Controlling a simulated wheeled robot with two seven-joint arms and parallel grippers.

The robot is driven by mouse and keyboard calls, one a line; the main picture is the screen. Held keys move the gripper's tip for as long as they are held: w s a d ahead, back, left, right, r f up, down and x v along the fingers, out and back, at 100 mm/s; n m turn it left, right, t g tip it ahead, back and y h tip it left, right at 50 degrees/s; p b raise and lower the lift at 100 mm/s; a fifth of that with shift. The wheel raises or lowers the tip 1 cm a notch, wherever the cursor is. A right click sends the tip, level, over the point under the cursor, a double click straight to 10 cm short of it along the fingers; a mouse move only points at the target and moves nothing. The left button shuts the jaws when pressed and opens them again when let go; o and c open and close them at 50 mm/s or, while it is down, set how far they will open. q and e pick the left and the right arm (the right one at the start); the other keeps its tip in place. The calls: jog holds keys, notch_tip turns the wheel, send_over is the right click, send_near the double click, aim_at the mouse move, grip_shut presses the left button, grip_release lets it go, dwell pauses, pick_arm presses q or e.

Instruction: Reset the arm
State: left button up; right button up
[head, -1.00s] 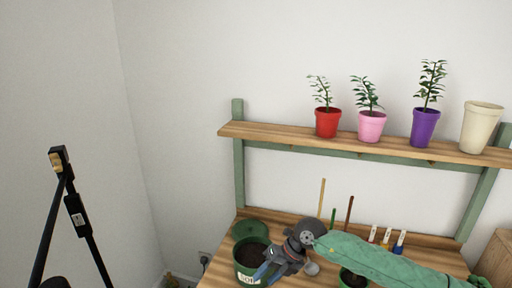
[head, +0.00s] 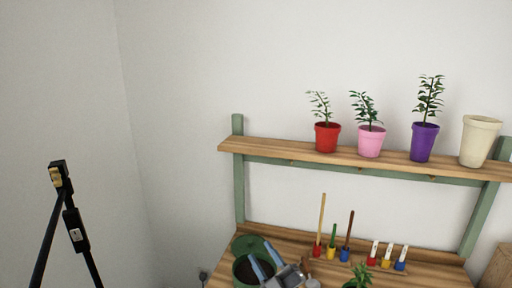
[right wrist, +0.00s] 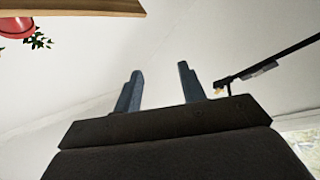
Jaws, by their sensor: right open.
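My right gripper (head: 259,252) shows at the bottom of the head view, in front of the dark soil tub (head: 244,272). Its two blue-grey fingers are apart and point up and left. In the right wrist view the gripper (right wrist: 160,88) is open, with nothing between its fingers. Most of my right arm is below the head view's edge. My left gripper is not in view.
A wooden shelf (head: 285,153) carries a red pot (head: 327,137), a pink pot (head: 371,141), a purple pot (head: 424,142) and a cream pot (head: 478,141). Coloured tools (head: 333,240) stand on the bench. A leafy plant (head: 359,275) is at the bottom. A black stand (head: 73,222) is left.

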jog(key=s+d+f+m+g+h, duration=0.35)
jog(key=d+f+m+h, duration=0.3)
jog(key=f, duration=0.25)
jog(key=s+d+f+m+g+h, duration=0.2)
jog(key=s+d+f+m+h, duration=0.2)
jog(key=d+f+m+h, duration=0.3)
jog(key=s+d+f+g+y, duration=0.1)
jog(key=s+d+f+g, duration=0.2)
jog(key=s+f+g, duration=0.5)
jog(key=s+d+f+g+y, duration=0.1)
jog(key=s+d+f+g, duration=0.3)
jog(key=s, duration=0.9)
jog(key=s+a+f, duration=0.1)
jog(key=f, duration=1.1)
jog(key=s+a+f, duration=0.2)
jog(key=f, duration=1.1)
jog(key=s+a+f, duration=0.2)
jog(key=f, duration=1.1)
